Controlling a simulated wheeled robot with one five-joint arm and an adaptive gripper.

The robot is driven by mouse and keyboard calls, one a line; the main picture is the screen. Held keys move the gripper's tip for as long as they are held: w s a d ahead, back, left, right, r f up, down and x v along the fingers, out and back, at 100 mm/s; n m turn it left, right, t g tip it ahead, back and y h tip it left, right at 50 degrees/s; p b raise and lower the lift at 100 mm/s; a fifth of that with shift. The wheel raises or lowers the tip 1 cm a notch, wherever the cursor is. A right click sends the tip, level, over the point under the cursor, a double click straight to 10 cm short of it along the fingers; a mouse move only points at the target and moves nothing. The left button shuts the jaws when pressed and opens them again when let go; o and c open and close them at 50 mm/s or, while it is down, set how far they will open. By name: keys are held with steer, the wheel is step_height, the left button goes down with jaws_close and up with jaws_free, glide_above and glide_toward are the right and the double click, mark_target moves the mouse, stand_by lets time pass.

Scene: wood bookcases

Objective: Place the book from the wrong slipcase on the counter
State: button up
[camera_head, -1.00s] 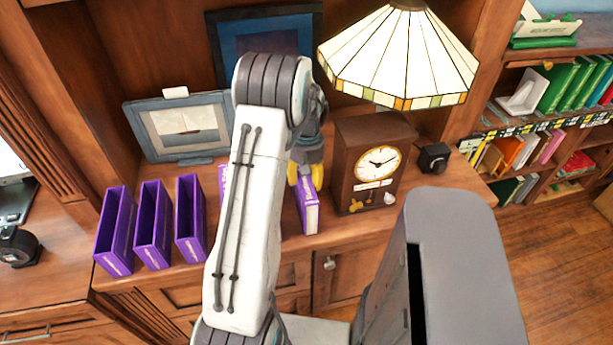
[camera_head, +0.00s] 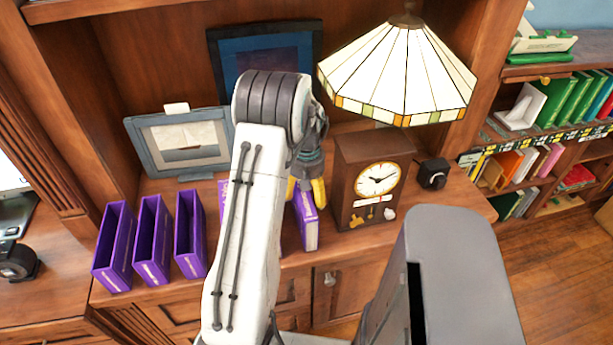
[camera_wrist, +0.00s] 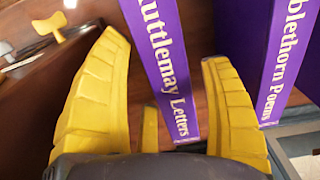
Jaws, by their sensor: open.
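Three purple slipcases (camera_head: 152,240) stand upright in a row at the left of the wooden counter (camera_head: 445,205), their open tops dark and empty-looking. A purple book (camera_head: 306,225) with a pale end stands right of my arm. Another purple item (camera_head: 223,196) is mostly hidden behind my arm. My gripper (camera_head: 306,192), with yellow fingers, is over the book near the clock. In the wrist view its fingers are open, one on each side of a purple spine reading "...uttlemay Letters" (camera_wrist: 165,65); contact is not clear. A second spine, "...blethorn Poems" (camera_wrist: 283,65), is right of the fingers.
A wooden clock (camera_head: 372,180) stands close right of the book, under a stained-glass lamp (camera_head: 398,75). A framed boat picture (camera_head: 185,145) leans behind the slipcases. A small black object (camera_head: 432,173) is right of the clock. Some counter is bare at the right.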

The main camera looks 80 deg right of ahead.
step_height(320, 180, up, 12)
stand_by(0.5)
steer(key=shift+f, duration=0.1)
steer(key=w+a+r+n+t+h, duration=0.1)
steer(key=w+a+r+n, duration=0.25)
steer(key=w+a, duration=0.75)
steer(key=w+a+r+n, duration=0.35)
steer(key=w+a, duration=0.55)
steer(key=w, duration=0.4)
steer(key=w+a+r+n+t, duration=0.1)
steer(key=w+a+n+t, duration=0.15)
steer(key=a, duration=1.25)
steer(key=s+a+f+n+y, duration=0.1)
steer(key=s+a+n, duration=0.3)
steer(key=a, duration=0.6)
steer(key=shift+s+a+f, duration=0.25)
steer(key=shift+s+f, duration=0.2)
steer(key=shift+s, duration=0.55)
